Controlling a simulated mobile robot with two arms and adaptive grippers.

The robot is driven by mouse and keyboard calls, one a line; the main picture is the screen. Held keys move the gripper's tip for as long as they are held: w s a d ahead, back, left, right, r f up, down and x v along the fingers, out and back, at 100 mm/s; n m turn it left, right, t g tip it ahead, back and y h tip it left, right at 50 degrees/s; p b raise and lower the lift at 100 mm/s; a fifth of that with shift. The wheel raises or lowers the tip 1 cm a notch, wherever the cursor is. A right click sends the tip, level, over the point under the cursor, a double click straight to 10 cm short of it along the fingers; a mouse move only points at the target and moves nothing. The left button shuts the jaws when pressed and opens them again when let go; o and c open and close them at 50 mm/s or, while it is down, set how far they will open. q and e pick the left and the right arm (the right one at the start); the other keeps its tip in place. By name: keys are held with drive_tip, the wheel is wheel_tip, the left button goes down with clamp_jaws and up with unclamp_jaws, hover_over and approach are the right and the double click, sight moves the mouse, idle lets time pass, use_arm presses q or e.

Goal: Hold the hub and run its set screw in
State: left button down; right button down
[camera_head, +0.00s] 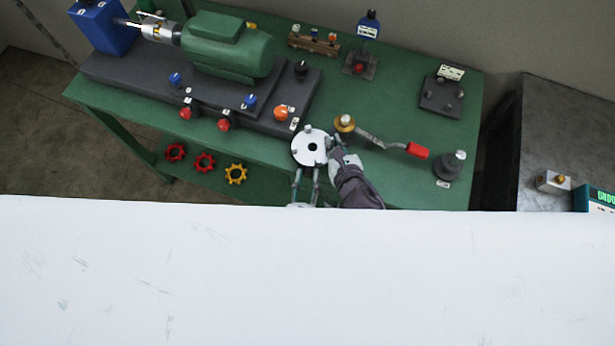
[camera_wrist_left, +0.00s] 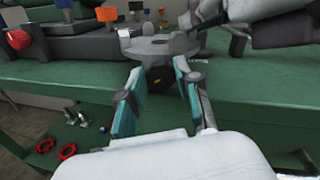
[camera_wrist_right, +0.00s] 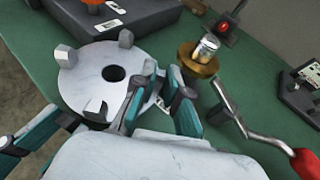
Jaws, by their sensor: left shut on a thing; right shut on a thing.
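The hub (camera_head: 312,147) is a pale round disc with a dark centre hole and several grey lugs. It lies face up near the bench's front edge. It fills the upper left of the right wrist view (camera_wrist_right: 92,82). My left gripper (camera_wrist_left: 158,80) is shut on the hub's darker lower body, under the disc. My right gripper (camera_wrist_right: 158,92) is at the hub's rim, its fingers close around a small grey piece. This appears to be the set screw, mostly hidden by the fingers. The right gripper also shows beside the hub in the head view (camera_head: 336,158).
A green motor (camera_head: 228,45) on a dark base stands at left. Red and yellow handwheels (camera_head: 205,162) are below the front edge.

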use_arm(q)
drive_tip(key=shift+d+m, duration=0.1)
drive_tip(key=shift+m, duration=2.7)
drive_tip(key=c, duration=1.1)
unclamp_jaws()
drive_tip(key=shift+o, duration=0.2)
